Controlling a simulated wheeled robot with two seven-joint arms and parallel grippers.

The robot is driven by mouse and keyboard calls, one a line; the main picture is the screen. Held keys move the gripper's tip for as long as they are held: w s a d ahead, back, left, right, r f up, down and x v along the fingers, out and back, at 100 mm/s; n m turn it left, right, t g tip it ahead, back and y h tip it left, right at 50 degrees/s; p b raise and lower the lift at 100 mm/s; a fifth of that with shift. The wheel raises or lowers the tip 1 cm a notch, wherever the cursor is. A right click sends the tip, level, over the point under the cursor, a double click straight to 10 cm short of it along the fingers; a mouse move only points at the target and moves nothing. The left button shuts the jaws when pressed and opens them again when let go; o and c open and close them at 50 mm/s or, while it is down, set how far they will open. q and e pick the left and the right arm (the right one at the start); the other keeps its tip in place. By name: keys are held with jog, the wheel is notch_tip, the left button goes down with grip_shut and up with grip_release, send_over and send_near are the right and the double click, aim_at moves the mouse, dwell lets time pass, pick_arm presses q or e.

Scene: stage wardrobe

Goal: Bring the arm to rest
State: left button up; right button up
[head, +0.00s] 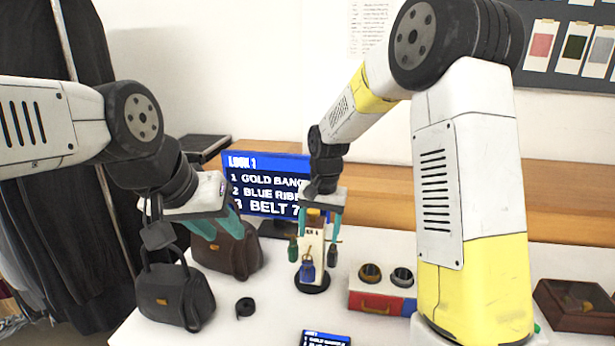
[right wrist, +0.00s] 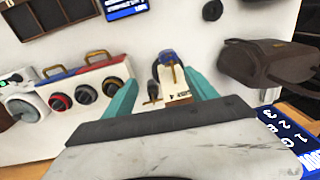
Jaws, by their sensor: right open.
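My right gripper (head: 318,222) is open above a small display stand (head: 312,280) hung with little tassel-like pieces, including a blue one (head: 307,268). In the right wrist view its teal fingers (right wrist: 160,95) are spread wide, with the stand (right wrist: 176,92) seen between them and nothing clearly gripped. My left gripper (head: 218,226) points down, its teal fingers apart, in front of a dark brown handbag (head: 228,258). A black handbag (head: 175,295) stands just below and left of it. Whether the left fingers touch the brown bag is unclear.
A screen (head: 268,185) stands behind the stand. A red and blue box with rings (head: 382,300) is right of it, a wooden case (head: 575,305) further right. A black coil (head: 245,307) and small tablet (head: 325,339) lie in front. Dark clothes hang left.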

jog(key=s+d+r+n+t+y, duration=0.1)
jog(key=s+d+r, duration=0.25)
jog(key=r, duration=0.25)
jog(key=s+d+r+t, duration=0.1)
jog(key=s+d+r, duration=0.2)
jog(key=s+r, duration=0.25)
jog(key=s+d+r+n+t, duration=0.1)
jog(key=s+d+r, duration=0.1)
jog(key=s, duration=0.4)
jog(key=s+d+r+n+t, duration=0.1)
jog(key=s+d+r+t, duration=0.1)
jog(key=s, duration=0.5)
jog(key=shift+s+d+r, duration=0.25)
jog(key=shift+d, duration=0.15)
dwell(0.3)
